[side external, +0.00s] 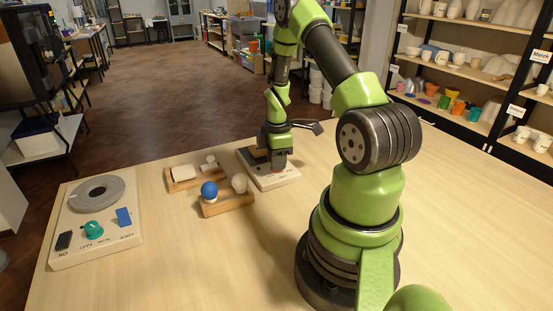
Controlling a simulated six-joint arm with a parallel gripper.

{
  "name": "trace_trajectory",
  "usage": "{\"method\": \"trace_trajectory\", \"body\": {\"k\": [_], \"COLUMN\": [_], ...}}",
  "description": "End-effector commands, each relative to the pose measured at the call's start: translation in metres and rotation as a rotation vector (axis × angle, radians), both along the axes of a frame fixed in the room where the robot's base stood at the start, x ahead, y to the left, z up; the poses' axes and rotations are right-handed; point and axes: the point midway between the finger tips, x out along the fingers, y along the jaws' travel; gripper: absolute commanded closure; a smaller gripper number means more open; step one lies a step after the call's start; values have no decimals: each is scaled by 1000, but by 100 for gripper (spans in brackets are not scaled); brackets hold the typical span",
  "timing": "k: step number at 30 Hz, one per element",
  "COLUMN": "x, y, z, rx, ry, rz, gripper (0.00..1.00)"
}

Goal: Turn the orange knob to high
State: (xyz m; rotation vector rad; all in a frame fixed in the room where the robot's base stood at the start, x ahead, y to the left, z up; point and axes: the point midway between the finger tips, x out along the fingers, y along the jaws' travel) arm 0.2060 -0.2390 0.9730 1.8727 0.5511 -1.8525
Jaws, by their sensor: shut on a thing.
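My gripper (278,161) points straight down at the top of a low pale control box (279,181) on the far middle of the table. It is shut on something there. The orange knob itself does not show. My gripper covers the middle of the box, where it seems to hold the knob. Marks for high or any other setting cannot be read on this box, so the knob's angle cannot be told. A dark patch (254,155) shows on the box to the left of my gripper.
A pale panel at the left (125,241) carries a grey ring-shaped wheel (97,193), a green knob (93,230), a blue block (124,216) and a black switch (64,240). Two wooden trays (228,207) with a blue ball (209,189) and pale pieces stand between. The front middle is clear.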

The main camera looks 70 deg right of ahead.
Motion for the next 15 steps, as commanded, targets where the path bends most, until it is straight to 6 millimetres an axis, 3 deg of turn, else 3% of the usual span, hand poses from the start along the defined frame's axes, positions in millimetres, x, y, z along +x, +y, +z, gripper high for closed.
{"method": "trace_trajectory", "body": {"k": [15], "x": [0], "y": [0], "z": [0], "rx": [1], "ry": [0], "rz": [-351], "gripper": [97]}}
